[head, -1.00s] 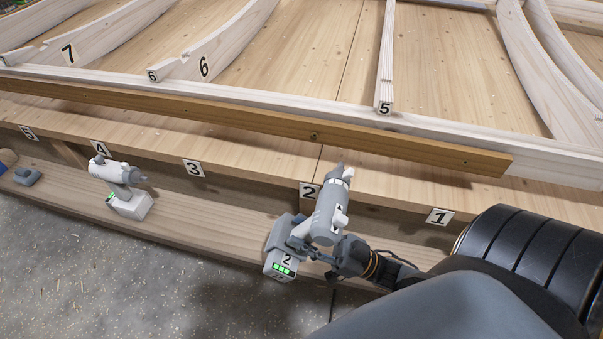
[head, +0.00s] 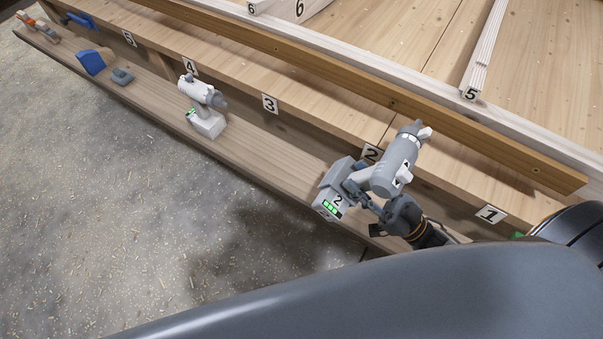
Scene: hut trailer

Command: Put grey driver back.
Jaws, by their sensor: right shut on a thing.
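The grey driver (head: 391,178), with a battery marked 2 and green lights, is at the right of the middle in the head view. My right gripper (head: 366,196) is shut on its handle. The driver is tilted, its chuck pointing up and away, in front of the label 2 (head: 372,153). Whether its battery touches the shelf (head: 275,165) cannot be told. The gripper hides part of the handle. My left gripper is not in view.
A white-and-grey driver (head: 203,108) stands on the shelf below label 4 (head: 190,67). The shelf below label 3 (head: 270,103) is clear. A grey block (head: 122,76) and a blue object (head: 91,62) lie further left. Label 1 (head: 491,214) is at right.

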